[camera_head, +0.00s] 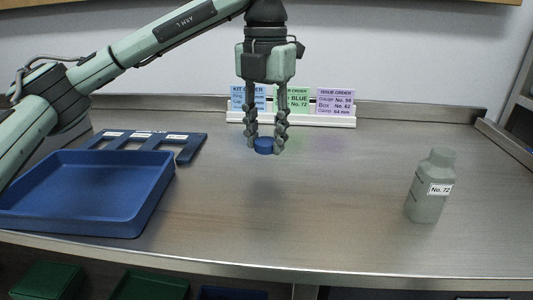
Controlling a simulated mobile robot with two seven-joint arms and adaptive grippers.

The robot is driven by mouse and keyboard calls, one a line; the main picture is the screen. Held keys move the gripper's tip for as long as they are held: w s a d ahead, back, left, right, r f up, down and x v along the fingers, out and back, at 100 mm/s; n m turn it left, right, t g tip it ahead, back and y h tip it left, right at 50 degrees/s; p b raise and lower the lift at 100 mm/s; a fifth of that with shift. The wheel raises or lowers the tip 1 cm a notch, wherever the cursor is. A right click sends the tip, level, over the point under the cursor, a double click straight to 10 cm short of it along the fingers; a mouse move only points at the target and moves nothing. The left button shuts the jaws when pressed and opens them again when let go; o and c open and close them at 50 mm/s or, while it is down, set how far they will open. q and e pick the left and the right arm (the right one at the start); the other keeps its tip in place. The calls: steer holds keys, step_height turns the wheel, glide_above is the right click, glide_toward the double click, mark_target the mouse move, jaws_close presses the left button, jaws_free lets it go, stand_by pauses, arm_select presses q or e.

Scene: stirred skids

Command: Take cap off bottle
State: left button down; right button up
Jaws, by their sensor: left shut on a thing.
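A grey-green bottle (426,190) with a white label reading "No. 72" stands upright on the right side of the metal bench. Its neck (441,157) shows no blue cap on it. My left gripper (265,143) points down over the middle back of the bench, well to the left of the bottle. It is shut on a small blue cap (264,146), held between its fingertips. I cannot tell the exact gap between the cap and the bench. My right gripper is not in view.
A blue tray (142,211) sits empty at the left front. A dark blue slotted rack (188,148) lies behind it. A white holder (315,122) with several order cards stands at the back. The bench's middle and front are clear.

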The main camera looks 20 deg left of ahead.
mark_target(267, 140)
arm_select(q)
steer(key=shift+w+d+f, duration=0.1)
steer(key=shift+w+f, duration=0.05)
step_height(267, 140, down, 4)
steer(key=shift+r, duration=0.1)
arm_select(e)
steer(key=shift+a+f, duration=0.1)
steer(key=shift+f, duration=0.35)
arm_select(q)
steer(key=shift+f, duration=0.2)
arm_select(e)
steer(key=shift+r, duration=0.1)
arm_select(q)
steer(key=c, duration=1.1)
jaws_free()
steer(key=shift+o, duration=0.2)
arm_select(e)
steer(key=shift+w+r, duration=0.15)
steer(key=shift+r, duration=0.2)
